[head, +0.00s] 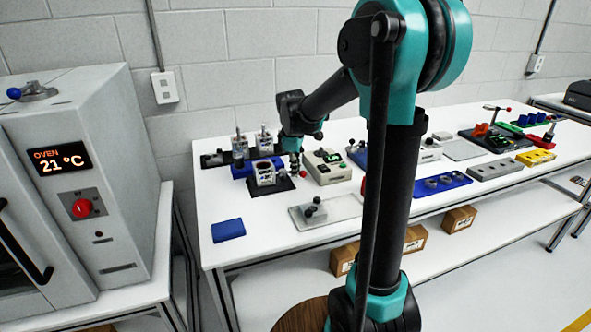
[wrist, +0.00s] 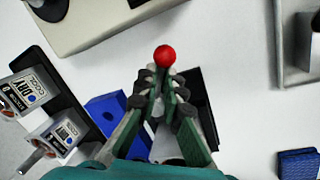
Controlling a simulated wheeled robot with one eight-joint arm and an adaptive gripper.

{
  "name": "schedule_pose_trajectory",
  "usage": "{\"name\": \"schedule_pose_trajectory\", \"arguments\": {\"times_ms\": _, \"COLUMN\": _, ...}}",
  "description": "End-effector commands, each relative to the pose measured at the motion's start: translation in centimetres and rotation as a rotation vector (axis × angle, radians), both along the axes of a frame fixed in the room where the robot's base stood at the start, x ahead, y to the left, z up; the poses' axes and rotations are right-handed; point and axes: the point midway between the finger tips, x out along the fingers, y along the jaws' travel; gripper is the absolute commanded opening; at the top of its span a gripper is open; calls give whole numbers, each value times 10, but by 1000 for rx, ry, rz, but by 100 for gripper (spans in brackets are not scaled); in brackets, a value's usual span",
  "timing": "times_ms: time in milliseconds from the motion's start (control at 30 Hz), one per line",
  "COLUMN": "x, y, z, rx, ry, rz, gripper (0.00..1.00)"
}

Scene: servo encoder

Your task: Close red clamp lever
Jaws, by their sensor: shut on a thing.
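The red ball knob of the clamp lever (wrist: 165,56) shows just past my fingertips in the wrist view. My gripper (wrist: 160,85) is shut on the lever, and its fingers hide the lever's shaft and pivot. A black base plate (wrist: 207,112) lies under the fingers. In the head view my gripper (head: 295,168) is low over the table, just right of a labelled metal cup (head: 264,172) on a black plate. The lever is too small there to make out clearly.
Two more metal cups (head: 240,145) stand behind, near a blue block (head: 238,169). A beige box device (head: 326,167) stands close to the right. A grey tray (head: 342,211) and a blue pad (head: 228,230) lie nearer the front. An oven (head: 95,190) stands at the left.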

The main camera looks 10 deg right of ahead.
Motion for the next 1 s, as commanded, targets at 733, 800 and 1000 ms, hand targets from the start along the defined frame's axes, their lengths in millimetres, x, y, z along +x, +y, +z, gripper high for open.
{"name": "schedule_pose_trajectory", "arguments": {"times_ms": 733, "x": -13, "y": 12, "z": 0, "rx": 0, "ry": 0, "rz": -379, "gripper": 0}}
{"name": "schedule_pose_trajectory", "arguments": {"times_ms": 800, "x": -15, "y": 14, "z": 0, "rx": 0, "ry": 0, "rz": -441, "gripper": 0}}
{"name": "schedule_pose_trajectory", "arguments": {"times_ms": 1000, "x": -18, "y": 20, "z": 1, "rx": -1, "ry": -1, "rz": -602, "gripper": 0}}
